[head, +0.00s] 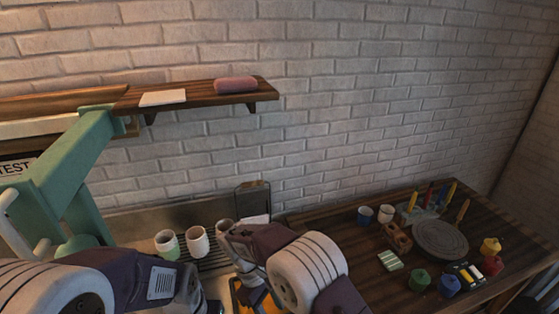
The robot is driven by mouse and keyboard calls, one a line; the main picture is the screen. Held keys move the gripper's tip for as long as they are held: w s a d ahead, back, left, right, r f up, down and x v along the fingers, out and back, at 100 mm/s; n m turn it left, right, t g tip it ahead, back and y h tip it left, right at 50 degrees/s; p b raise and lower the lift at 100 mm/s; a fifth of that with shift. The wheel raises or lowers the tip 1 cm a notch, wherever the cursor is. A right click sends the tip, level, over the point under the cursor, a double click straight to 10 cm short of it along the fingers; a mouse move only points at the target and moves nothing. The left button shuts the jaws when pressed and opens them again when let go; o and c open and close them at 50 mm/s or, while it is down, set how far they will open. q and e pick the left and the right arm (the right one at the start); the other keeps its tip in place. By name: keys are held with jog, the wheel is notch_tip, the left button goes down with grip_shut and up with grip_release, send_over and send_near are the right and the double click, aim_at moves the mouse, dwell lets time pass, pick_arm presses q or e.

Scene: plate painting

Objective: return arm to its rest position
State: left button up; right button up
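My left arm (130,275) comes in along the bottom left, and its wrist runs down to the bottom edge. Its fingers do not show. My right arm (300,272) reaches in from the bottom middle, with its wrist bent down beside the cups. The dark end of it, my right gripper (252,296), is at the bottom edge over something orange, and its fingers cannot be made out. Three pale cups stand behind the arms: a left cup (167,244), a middle cup (198,241) and a right cup (225,229), partly hidden by my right wrist.
A shelf (200,96) is on the brick wall. A teal frame (75,160) stands at left.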

jog(key=d+r+m+y, duration=0.1)
jog(key=d+r+m, duration=0.2)
jog(key=d+r, duration=0.35)
jog(key=d+r+m+y, duration=0.2)
jog(key=d+r+m, duration=0.1)
jog(key=d, duration=0.7)
jog(key=s+d+f+m+t+y, duration=0.1)
jog(key=s+d+f+m+t, duration=0.2)
jog(key=s+m, duration=0.3)
jog(key=shift+s+d+f, duration=0.65)
jog(key=shift+s+f, duration=0.15)
jog(key=shift+s, duration=0.2)
